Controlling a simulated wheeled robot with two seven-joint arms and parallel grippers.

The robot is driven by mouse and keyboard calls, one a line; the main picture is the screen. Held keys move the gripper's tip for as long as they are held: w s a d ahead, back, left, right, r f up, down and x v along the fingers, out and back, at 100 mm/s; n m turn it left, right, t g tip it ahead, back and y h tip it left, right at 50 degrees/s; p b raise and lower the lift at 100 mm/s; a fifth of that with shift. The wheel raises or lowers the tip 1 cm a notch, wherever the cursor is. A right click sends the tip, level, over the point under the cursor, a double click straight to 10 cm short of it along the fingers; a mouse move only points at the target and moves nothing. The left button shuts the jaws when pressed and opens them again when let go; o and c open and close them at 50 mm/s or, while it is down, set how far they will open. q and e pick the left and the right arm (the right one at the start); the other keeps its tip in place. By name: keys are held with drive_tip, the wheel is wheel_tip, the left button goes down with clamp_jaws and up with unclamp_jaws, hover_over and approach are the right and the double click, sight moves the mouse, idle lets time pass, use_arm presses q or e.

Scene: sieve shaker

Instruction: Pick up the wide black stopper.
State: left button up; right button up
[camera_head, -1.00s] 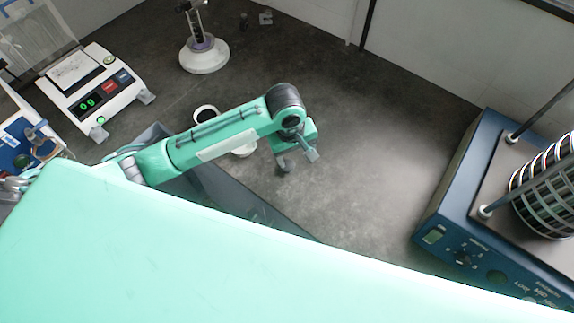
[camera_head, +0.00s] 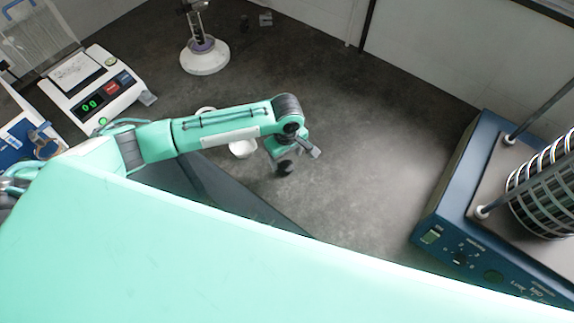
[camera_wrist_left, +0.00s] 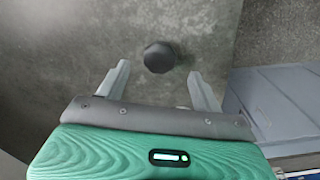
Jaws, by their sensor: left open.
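The wide black stopper (camera_wrist_left: 160,57) stands on the grey bench top in the left wrist view. It lies just ahead of the gap between the two fingers, roughly centred, with clear space on both sides. My left gripper (camera_wrist_left: 159,75) is open and empty there. In the head view the left gripper (camera_head: 298,160) is low over the bench, at the end of the green arm. A dark shape by its near finger cannot be told apart as finger or stopper. My right gripper is not in view.
A white bowl (camera_head: 242,149) stands left of the gripper, with another white rim partly behind the arm. A balance (camera_head: 97,95) is at the left, a white-based stand (camera_head: 204,57) at the back. The blue sieve shaker (camera_head: 448,205) is at the right. Bench between is clear.

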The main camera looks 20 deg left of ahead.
sight(287, 165)
use_arm(q)
drive_tip(key=shift+f, duration=0.4)
wheel_tip(287, 165, down, 4)
drive_tip(key=shift+s+r+p, duration=0.1)
drive_tip(key=shift+r+p, duration=0.15)
drive_tip(key=shift+p, duration=0.55)
drive_tip(key=shift+d+f, duration=0.1)
drive_tip(key=shift+f, duration=0.35)
drive_tip(key=c, duration=1)
drive_tip(key=shift+c, duration=0.2)
